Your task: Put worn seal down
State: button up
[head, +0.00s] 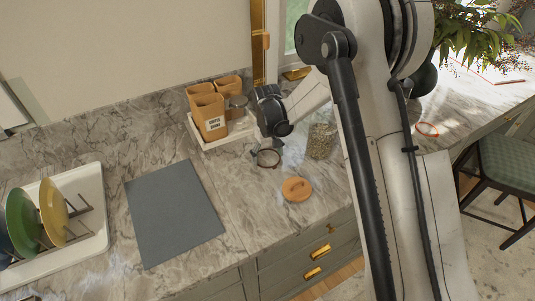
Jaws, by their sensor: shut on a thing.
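My gripper (265,146) points down over the marble counter, in front of the tray of canisters. It is shut on a thin dark ring, the worn seal (268,165), which hangs at or just above the counter; I cannot tell whether it touches. The fingertips are small and partly hidden by the gripper body. An orange-red ring (427,129) lies on the counter at the right, beyond my arm.
An open-looking glass jar (321,143) stands right of the gripper, with a round orange-brown lid (296,189) in front. Wooden canisters (209,122) stand on a white tray (219,145). A grey mat (173,212) lies bare at left. A dish rack holds plates (55,212).

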jog(key=shift+f+b, duration=0.65)
jog(key=shift+b, duration=0.25)
jog(key=o, duration=0.8)
jog(key=shift+c, duration=0.2)
jog(key=shift+r, duration=0.1)
jog(key=shift+r+p, duration=0.75)
jog(key=shift+p, duration=0.35)
notch_tip(320, 180, up, 12)
jog(key=b, duration=0.3)
